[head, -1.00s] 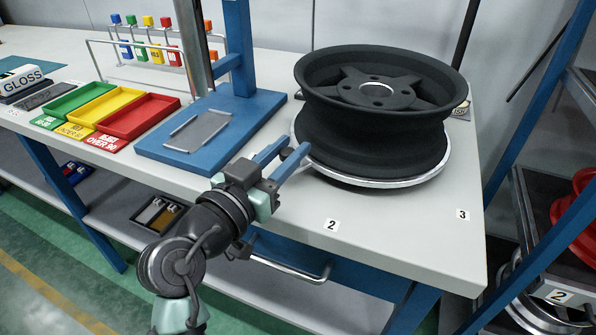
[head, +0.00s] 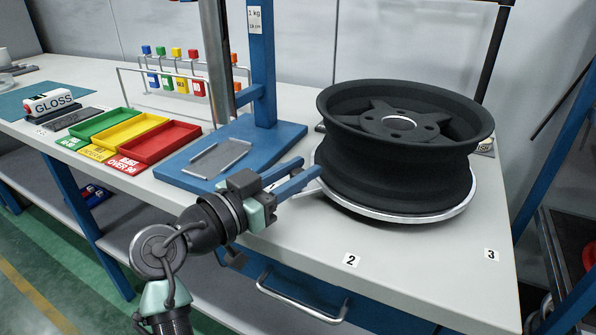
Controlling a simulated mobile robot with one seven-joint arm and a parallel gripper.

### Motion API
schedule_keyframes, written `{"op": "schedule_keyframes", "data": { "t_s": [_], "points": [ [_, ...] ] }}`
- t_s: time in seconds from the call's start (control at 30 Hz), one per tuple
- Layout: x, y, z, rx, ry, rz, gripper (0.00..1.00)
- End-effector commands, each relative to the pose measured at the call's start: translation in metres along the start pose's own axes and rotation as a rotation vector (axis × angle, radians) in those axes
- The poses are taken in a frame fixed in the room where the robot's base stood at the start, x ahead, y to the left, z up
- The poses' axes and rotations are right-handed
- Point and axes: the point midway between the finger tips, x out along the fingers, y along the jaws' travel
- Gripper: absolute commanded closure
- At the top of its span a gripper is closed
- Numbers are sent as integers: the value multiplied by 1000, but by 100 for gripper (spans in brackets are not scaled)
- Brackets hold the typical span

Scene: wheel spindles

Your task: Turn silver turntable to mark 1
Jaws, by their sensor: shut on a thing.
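The silver turntable (head: 420,216) is a thin round plate with a bright rim, lying on the bench under a black wheel rim (head: 400,170). My gripper (head: 311,170) reaches in from the left at the plate's left edge. Its two blue fingers are shut on the turntable's edge part there; the fingers partly hide the contact. A white mark labelled 2 (head: 351,260) lies on the bench in front of the turntable. A mark labelled 3 (head: 491,254) lies to its right. I see no mark 1; it may be hidden.
A blue stand (head: 285,132) with a post rises left of the wheel, close behind my gripper. Green, yellow and red trays (head: 160,146) lie farther left. A rack with coloured tags (head: 180,82) stands behind them.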

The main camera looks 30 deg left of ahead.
Motion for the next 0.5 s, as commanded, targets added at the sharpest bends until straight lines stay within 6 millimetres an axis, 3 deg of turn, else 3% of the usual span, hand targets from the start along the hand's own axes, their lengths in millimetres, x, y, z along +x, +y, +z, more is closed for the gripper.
{"op": "schedule_keyframes", "data": {
  "t_s": [0.07, 0.1, 0.23, 0.5],
  "points": [
    [0, 1, 2, -2, -4, 2, 100],
    [0, 1, 2, -2, -4, 2, 65],
    [0, 1, 1, -2, -3, 1, 42],
    [0, 0, 1, -1, -2, 0, 39]
  ]
}}
